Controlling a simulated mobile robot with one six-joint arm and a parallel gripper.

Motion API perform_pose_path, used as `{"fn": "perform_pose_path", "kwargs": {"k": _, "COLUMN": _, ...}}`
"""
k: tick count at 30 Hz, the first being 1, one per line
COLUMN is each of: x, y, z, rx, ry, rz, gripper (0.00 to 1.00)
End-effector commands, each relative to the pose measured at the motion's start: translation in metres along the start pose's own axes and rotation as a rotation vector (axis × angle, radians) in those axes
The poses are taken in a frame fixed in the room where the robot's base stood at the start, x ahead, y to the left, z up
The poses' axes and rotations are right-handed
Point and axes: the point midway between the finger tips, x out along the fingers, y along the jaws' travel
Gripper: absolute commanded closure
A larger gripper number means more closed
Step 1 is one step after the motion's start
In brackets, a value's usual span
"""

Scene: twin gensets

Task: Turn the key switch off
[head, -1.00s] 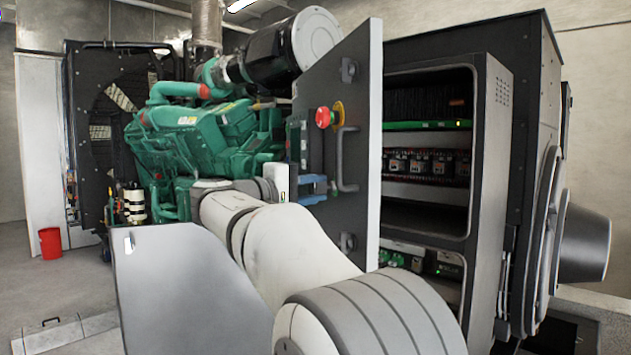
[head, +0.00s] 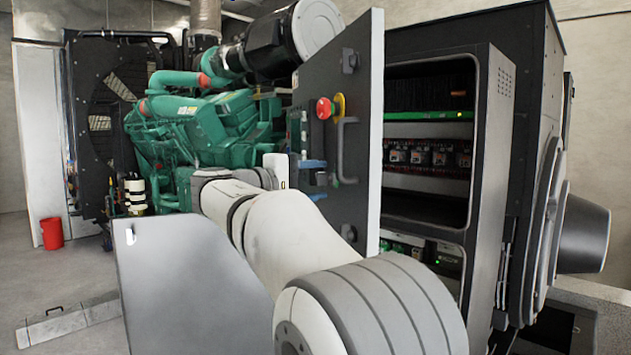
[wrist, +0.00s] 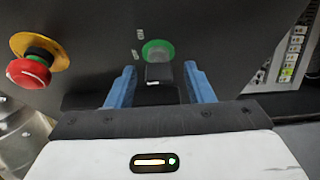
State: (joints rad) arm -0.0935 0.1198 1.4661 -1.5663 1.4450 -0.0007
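The open cabinet door (head: 340,110) carries the controls. In the wrist view, a round fitting with a green ring (wrist: 158,48) and a dark block just below it, probably the key switch, sits on the door face ahead. My gripper (wrist: 160,70) is open, its blue fingers on either side of the dark block with gaps showing. I cannot tell whether the fingers reach its depth, nor the key's position.
A red emergency stop button (head: 323,108) on a yellow base projects from the door, upper left in the wrist view (wrist: 28,72). A dark door handle (head: 344,150) stands beside my gripper. A green engine (head: 205,130) is behind my arm; the open cabinet (head: 495,150) is right.

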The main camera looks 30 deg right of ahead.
Motion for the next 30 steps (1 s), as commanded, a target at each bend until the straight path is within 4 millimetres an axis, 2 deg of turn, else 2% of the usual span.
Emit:
{"fn": "perform_pose_path", "kwargs": {"k": 8, "x": -0.004, "y": 0.0, "z": 0.0, "rx": 0.001, "ry": 0.001, "rz": 0.001, "gripper": 0.53}}
{"fn": "perform_pose_path", "kwargs": {"k": 21, "x": -0.07, "y": -0.001, "z": -0.001, "rx": 0.0, "ry": 0.003, "rz": 0.0, "gripper": 0.53}}
{"fn": "perform_pose_path", "kwargs": {"k": 30, "x": -0.078, "y": 0.0, "z": -0.001, "rx": 0.0, "ry": -0.001, "rz": 0.0, "gripper": 0.53}}
